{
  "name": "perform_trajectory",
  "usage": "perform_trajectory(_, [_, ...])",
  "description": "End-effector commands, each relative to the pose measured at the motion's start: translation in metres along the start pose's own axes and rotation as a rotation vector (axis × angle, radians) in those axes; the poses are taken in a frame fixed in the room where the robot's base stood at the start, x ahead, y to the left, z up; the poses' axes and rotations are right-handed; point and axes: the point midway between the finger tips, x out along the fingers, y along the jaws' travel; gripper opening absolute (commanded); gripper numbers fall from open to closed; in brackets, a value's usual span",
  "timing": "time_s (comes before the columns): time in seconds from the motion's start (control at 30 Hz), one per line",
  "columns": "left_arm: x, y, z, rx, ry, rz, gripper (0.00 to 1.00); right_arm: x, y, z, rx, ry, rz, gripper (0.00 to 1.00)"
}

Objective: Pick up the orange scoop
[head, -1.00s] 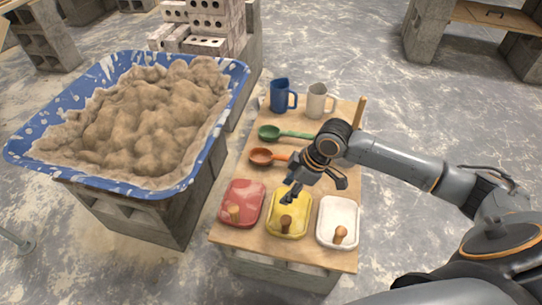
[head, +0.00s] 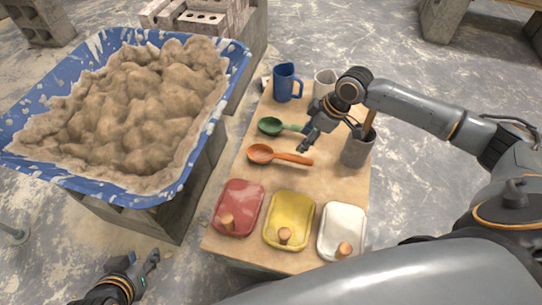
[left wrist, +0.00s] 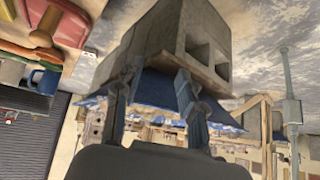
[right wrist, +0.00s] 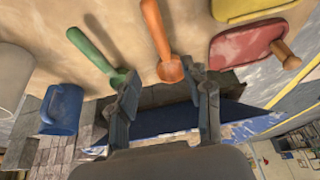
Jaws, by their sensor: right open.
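The orange scoop (head: 283,155) lies on the wooden board, bowl to the left and handle pointing right. My right gripper (head: 307,143) is open and empty, just above the scoop's handle side and close to the green scoop's handle. In the right wrist view the orange scoop (right wrist: 160,40) shows ahead of the open fingers (right wrist: 165,95), its bowl near the right finger.
A blue mortar tub (head: 60,185) stands to the left.

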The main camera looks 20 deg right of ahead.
Motion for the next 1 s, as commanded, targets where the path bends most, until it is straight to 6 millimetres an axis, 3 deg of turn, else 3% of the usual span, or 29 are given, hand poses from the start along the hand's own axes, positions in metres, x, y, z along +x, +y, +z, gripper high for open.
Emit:
perform_trajectory(0.3, [0.004,0.009,-0.065,0.005,0.320,0.018,0.40,0.043,0.000,0.000,0.001,0.001,0.000,0.49])
perform_trajectory(0.67, [-0.003,0.013,-0.095,0.006,0.473,0.027,0.40,0.059,-0.001,0.001,0.000,0.001,0.001,0.49])
perform_trajectory(1.0, [-0.032,0.021,-0.150,0.005,0.814,0.049,0.40,0.088,-0.005,0.005,0.000,0.000,0.002,0.49])
